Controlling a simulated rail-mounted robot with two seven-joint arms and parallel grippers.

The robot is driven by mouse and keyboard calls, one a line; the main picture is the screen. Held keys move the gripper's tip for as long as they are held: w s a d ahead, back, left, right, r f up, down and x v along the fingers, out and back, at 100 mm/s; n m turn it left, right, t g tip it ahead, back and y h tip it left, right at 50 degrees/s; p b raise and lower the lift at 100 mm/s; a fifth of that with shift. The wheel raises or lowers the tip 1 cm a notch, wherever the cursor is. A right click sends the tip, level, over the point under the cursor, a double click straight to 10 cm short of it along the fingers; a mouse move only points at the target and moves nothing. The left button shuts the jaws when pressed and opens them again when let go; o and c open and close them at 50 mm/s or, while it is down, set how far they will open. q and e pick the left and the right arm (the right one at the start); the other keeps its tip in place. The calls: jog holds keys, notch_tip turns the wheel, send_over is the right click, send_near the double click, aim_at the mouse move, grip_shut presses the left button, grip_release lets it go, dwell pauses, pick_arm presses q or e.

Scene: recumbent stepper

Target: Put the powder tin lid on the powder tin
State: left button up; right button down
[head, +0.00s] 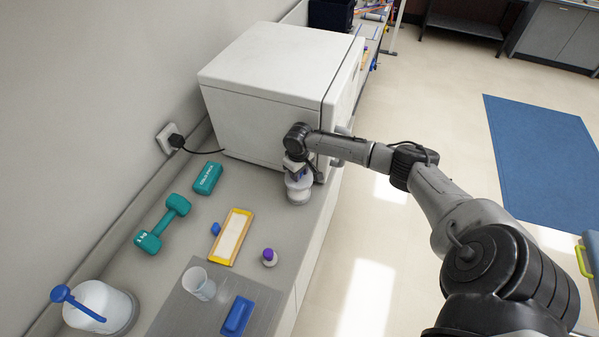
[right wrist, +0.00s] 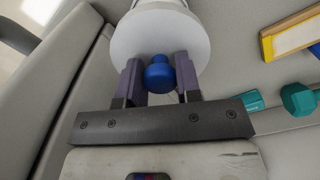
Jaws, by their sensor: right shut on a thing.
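My right gripper (head: 297,174) points down at the counter in front of the white box-shaped appliance. In the right wrist view its two fingers (right wrist: 160,80) are shut on the blue knob (right wrist: 159,74) of the powder tin lid, a round white disc (right wrist: 160,42). The white powder tin (head: 299,194) stands on the counter right under the gripper and lid in the head view. The lid hides most of the tin in the wrist view, so I cannot tell whether the lid touches its rim. My left gripper is not in view.
The white appliance (head: 262,85) stands close behind the gripper. On the counter are a teal box (head: 208,178), a teal dumbbell (head: 163,224), a yellow-framed tray (head: 231,237), a purple-topped item (head: 268,257), a clear cup (head: 198,284) and a white pot (head: 97,306). The counter edge lies close right.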

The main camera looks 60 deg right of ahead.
jog(key=shift+r, duration=0.1)
jog(key=shift+r+p, duration=0.1)
jog(key=shift+p, duration=0.6)
notch_tip(320, 180, down, 5)
jog(key=shift+r+b, duration=0.1)
jog(key=shift+b, duration=0.95)
jog(key=shift+f+b, duration=0.3)
jog(key=shift+f, duration=0.55)
jog(key=shift+p, duration=0.35)
jog(key=shift+f, duration=0.15)
